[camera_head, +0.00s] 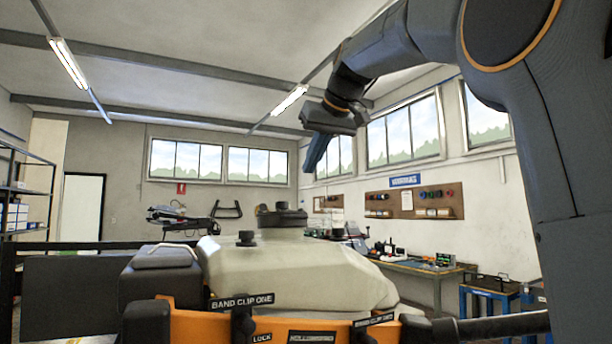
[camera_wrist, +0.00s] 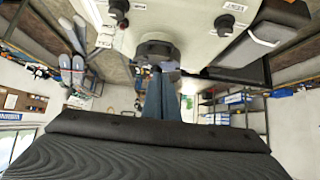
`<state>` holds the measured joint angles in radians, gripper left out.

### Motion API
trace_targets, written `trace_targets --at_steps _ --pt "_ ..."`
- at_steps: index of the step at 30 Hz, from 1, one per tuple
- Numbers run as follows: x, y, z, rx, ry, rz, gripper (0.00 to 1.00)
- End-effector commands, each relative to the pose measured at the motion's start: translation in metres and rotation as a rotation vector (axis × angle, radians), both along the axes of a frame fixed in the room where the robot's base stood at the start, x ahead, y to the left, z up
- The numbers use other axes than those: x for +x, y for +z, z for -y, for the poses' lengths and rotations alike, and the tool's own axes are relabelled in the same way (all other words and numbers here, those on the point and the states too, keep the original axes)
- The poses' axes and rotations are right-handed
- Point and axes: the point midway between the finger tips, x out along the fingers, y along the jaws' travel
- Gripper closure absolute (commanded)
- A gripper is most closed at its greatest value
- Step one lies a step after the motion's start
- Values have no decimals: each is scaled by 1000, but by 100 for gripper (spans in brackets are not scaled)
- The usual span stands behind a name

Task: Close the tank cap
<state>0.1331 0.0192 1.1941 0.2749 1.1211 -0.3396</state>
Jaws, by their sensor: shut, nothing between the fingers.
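The cream tank (camera_head: 300,270) sits on the orange-and-black drone body. Its black round cap (camera_head: 282,217) is on top of the tank, with a smaller piece standing above a wider rim. I cannot tell whether it is fully closed. My gripper (camera_head: 312,160), with blue fingers, is shut and empty in the air, above and to the right of the cap in the head view. In the wrist view, the shut fingers (camera_wrist: 160,72) point toward the cap (camera_wrist: 157,48) at the tank's (camera_wrist: 195,38) edge; the tips overlap it in the picture, contact unclear.
A small black knob (camera_head: 246,238) stands on the tank, left of the cap. Black blocks (camera_head: 160,275) and the orange frame (camera_head: 190,324) with band clips surround the tank. A workbench (camera_head: 425,268) stands behind at right, and shelves (camera_head: 25,195) at far left.

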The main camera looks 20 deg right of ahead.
Motion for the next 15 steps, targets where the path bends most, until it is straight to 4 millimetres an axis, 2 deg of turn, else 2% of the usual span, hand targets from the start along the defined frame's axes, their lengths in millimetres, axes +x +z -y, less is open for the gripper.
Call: trace_targets --at_steps 12,15 --pt "59 -54 -13 0 2 -6 100" --pt "62 -68 -14 -1 1 -4 100"
